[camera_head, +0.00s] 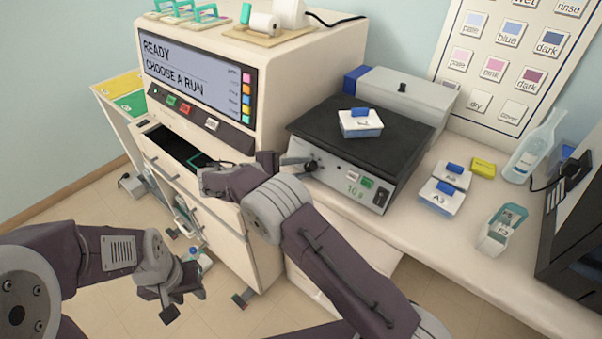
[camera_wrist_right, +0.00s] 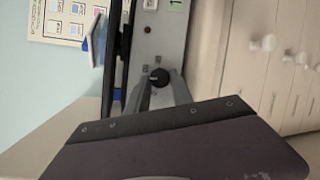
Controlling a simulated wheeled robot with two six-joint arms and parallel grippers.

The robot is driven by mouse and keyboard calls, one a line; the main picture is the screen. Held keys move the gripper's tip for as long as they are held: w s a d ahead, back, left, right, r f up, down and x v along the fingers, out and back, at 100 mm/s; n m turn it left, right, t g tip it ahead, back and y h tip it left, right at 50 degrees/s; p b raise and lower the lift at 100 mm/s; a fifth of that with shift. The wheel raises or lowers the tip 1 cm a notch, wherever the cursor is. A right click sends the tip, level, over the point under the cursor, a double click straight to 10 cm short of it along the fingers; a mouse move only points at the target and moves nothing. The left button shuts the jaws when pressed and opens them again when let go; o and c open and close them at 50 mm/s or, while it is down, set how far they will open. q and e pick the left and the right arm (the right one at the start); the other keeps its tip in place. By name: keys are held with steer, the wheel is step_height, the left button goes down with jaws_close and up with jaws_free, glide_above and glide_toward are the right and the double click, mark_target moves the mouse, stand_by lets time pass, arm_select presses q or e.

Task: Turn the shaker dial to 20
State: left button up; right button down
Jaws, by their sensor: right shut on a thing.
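The shaker (camera_head: 338,182) is a grey box with a black top plate on the bench. A small label on its front reads about "10". My right gripper (camera_head: 298,164) is at the left of the shaker's front, shut on the dial. In the right wrist view the round black dial (camera_wrist_right: 159,77) shows between the two grey fingers (camera_wrist_right: 160,92). The dial's pointer position is too small to read. My left gripper (camera_head: 183,300) hangs low at the left over the floor, apart from everything, with its fingers spread and empty.
A blue-lidded box (camera_head: 360,124) sits on the shaker's plate. More small boxes (camera_head: 441,197), a yellow block (camera_head: 483,168) and a clear bottle (camera_head: 535,148) stand on the bench to the right. A large stainer (camera_head: 250,70) with a screen stands left, its drawer open below.

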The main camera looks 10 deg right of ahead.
steer(key=m, duration=0.2)
steer(key=m+y+b, duration=0.1)
steer(key=m, duration=0.1)
steer(key=m+y, duration=0.1)
steer(key=m, duration=0.1)
steer(key=shift+w+d+r+g+b, duration=0.15)
steer(key=shift+r+g+b, duration=0.1)
steer(key=shift+g+b, duration=0.15)
stand_by(0.4)
steer(key=c, duration=1.1)
jaws_free()
steer(key=shift+w+d+f, duration=0.1)
steer(key=shift+w+d, duration=0.05)
steer(key=shift+d, duration=0.05)
steer(key=shift+s+a+r, duration=0.2)
steer(key=shift+a+r, duration=0.1)
steer(key=shift+a, duration=0.2)
steer(key=p+v, duration=0.2)
steer(key=v, duration=0.6)
